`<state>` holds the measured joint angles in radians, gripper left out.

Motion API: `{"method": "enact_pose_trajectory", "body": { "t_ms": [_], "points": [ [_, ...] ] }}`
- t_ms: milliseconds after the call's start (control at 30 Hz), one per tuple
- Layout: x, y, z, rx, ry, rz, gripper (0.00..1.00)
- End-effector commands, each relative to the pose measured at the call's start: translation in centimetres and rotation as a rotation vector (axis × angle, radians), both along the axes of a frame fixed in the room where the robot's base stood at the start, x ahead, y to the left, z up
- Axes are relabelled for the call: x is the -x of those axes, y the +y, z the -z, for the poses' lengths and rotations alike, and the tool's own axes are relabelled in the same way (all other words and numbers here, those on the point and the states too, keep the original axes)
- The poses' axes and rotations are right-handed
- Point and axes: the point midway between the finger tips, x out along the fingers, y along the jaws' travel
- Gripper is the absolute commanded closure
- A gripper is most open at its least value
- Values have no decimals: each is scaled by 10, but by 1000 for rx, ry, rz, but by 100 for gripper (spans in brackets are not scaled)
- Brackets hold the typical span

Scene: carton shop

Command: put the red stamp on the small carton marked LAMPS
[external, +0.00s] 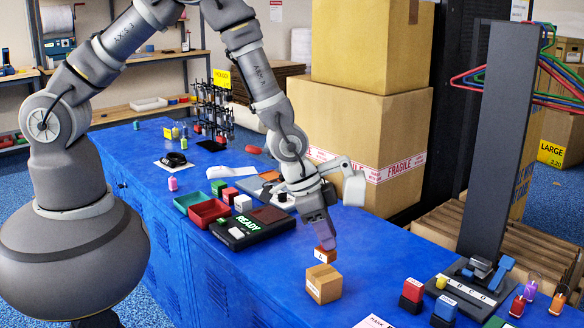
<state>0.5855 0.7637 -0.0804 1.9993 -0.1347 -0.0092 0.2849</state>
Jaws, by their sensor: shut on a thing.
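My gripper (322,243) points down over the blue bench and is shut on a small orange-red block (326,256) with a pale label marked with what looks like an L. The block is stamp-like, but its underside is hidden. Directly below it stands a small brown carton (323,285), upright on the bench. I cannot tell whether the block touches the carton's top. The marking on the carton is too small to read. Another red block with a dark base (411,292) stands to the right of the carton.
A black tray marked READY (250,241) and red (209,213) and green bins lie left of the carton. A blue block (445,310) and a dark post with a lettered base (472,284) stand at right. Large stacked cartons (350,125) rise behind.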

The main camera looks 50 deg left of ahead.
Motion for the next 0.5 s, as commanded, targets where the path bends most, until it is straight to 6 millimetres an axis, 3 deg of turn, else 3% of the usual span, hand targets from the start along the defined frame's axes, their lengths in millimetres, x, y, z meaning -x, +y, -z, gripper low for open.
{"method": "enact_pose_trajectory", "body": {
  "t_ms": [233,500],
  "points": [
    [0,0,34,-1,2,-1,100],
    [0,0,35,0,1,-1,100]
  ]
}}
